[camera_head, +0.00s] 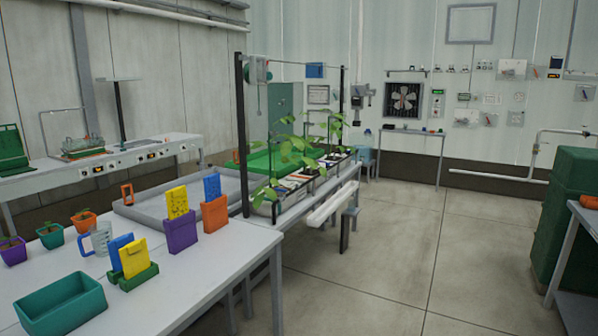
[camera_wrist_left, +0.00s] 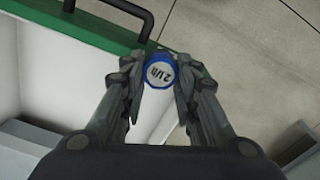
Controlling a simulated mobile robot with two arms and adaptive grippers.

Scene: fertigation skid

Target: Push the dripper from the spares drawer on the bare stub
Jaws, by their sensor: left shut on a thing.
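My left gripper (camera_wrist_left: 159,77) shows in the left wrist view, its two fingers shut on a round dripper (camera_wrist_left: 161,68). The dripper has a blue rim and a pale face marked like "2 l/h". A white surface (camera_wrist_left: 152,112) shows behind and below the dripper between the fingers; I cannot tell whether they touch. A green edge (camera_wrist_left: 92,32) with a black handle (camera_wrist_left: 143,14) lies at the upper left, close to the left finger. I cannot make out the bare stub or the spares drawer for certain. Neither gripper shows in the head view.
A near table (camera_head: 200,265) holds coloured pots and holders. A green cabinet (camera_head: 565,215) stands at the right. The floor (camera_head: 400,260) between is clear.

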